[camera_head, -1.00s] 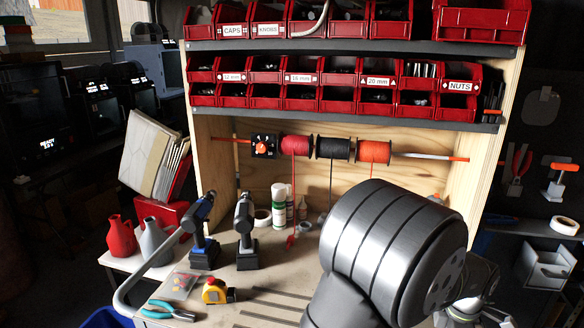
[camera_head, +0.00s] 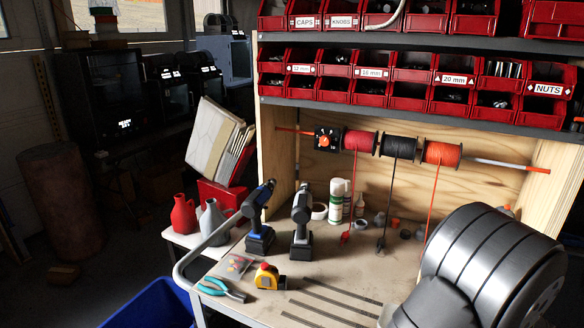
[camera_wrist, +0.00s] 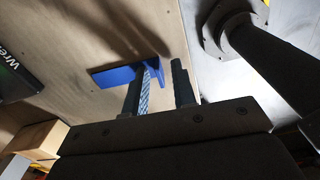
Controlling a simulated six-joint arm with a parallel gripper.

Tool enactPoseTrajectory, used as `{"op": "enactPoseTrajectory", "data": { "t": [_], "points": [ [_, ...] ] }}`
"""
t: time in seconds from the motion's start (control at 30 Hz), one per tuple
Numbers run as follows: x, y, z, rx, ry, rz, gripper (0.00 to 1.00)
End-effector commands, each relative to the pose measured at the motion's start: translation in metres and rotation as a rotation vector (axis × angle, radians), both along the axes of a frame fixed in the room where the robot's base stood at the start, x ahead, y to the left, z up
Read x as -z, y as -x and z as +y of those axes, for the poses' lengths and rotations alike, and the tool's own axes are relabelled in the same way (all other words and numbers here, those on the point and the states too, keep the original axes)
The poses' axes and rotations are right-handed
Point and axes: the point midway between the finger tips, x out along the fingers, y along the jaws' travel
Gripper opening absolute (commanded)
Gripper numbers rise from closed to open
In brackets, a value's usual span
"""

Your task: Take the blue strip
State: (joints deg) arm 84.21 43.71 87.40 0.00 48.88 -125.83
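A flat blue strip (camera_wrist: 114,77) shows in the wrist view, lying against a pale brown surface. A blue angled piece (camera_wrist: 158,73) shows at its right end, beside my fingers; I cannot tell whether the two are joined. My gripper (camera_wrist: 160,70) has its two fingers apart, with a gap between them. The left finger, with a light ribbed inner face, overlaps the blue strip in the picture. I cannot tell whether it touches the strip. In the head view my gripper is out of sight, and I see no blue strip there.
In the head view, two drills (camera_head: 302,228), a yellow tape measure (camera_head: 268,276), pliers (camera_head: 222,289) and several dark flat bars (camera_head: 328,307) lie on the workbench (camera_head: 262,312). Spools (camera_head: 361,141) hang behind. A blue bin (camera_head: 150,305) stands at lower left. A dark labelled box (camera_wrist: 14,75) shows in the wrist view.

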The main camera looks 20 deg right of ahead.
Motion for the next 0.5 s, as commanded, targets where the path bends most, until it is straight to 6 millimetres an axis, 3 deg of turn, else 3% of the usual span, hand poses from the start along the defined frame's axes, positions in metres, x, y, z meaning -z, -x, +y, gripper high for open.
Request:
{"op": "enactPoseTrajectory", "data": {
  "t": [0.1, 0.23, 0.5],
  "points": [
    [-0.0001, 0.0000, 0.0000, 0.000, 0.000, 0.000, 0.23],
    [-0.0002, 0.0000, 0.0000, 0.000, 0.000, 0.000, 0.00],
    [-0.0005, -0.0001, -0.0001, 0.000, 0.000, 0.000, 0.00]
  ]
}}
